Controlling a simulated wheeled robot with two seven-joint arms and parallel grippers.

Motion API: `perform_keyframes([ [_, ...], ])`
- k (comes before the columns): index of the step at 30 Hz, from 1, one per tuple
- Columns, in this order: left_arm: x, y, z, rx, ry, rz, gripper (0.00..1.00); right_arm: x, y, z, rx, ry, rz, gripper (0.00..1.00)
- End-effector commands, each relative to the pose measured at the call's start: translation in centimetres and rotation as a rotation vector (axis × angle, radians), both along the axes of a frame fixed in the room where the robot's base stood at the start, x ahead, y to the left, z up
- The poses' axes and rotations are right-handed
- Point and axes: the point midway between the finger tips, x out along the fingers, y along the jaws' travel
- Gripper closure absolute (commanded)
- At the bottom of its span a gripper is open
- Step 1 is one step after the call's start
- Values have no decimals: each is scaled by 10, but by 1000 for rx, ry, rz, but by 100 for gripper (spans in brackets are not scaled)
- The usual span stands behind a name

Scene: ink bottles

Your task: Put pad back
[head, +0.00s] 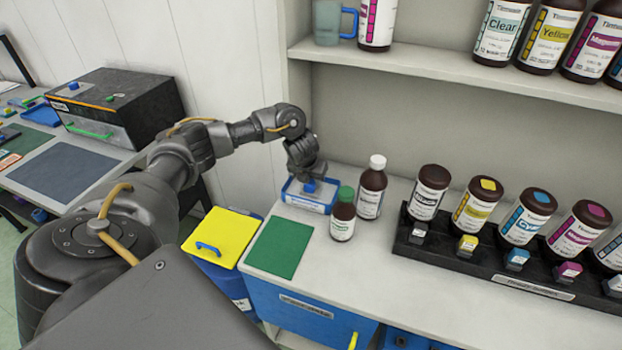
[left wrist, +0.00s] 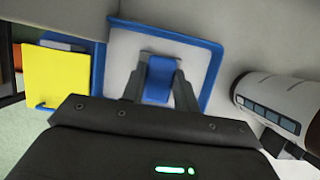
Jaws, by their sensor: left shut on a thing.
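My left gripper (head: 309,178) is shut on a small blue handle (head: 310,187) over a blue-rimmed tray (head: 305,207) on the white counter against the wall. In the left wrist view, the gripper (left wrist: 160,70) has the blue handle (left wrist: 158,82) between its fingers, inside the outline of the tray (left wrist: 212,72). The handle appears to be the pad's grip. The gripper hides most of the pad, and I cannot tell whether it touches the tray floor. My right gripper is not in view.
A green-capped bottle (head: 343,216) and a white-capped bottle (head: 372,187) stand close right of the tray. A green mat (head: 278,247) lies bare in front. A black rack (head: 480,268) holds several bottles at right. A yellow-lidded bin (head: 222,236) stands left.

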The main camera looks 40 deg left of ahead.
Motion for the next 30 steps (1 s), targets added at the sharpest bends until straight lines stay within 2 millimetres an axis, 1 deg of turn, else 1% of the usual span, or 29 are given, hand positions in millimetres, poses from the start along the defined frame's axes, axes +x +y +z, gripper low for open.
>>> perform_keyframes([
  [1,0,0,-3,0,0,0,95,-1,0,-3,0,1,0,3],
  [2,0,0,-2,0,0,0,67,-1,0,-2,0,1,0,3],
  [6,0,0,-2,1,1,0,49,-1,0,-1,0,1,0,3],
  [7,0,0,-2,1,1,0,48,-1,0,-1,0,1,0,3],
  [14,0,0,-2,1,1,0,48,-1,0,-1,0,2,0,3],
  [17,0,0,4,0,0,0,48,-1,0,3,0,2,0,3],
  [19,-3,-1,9,0,-1,-1,48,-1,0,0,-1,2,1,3],
  [23,-11,-4,31,0,-4,-4,48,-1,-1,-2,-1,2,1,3],
  [25,-16,-6,46,0,-4,-4,48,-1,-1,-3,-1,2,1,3],
  [27,-22,-7,67,4,-6,-4,48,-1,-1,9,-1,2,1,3],
  [30,-29,-9,85,4,-4,-2,48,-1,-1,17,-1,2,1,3],
])
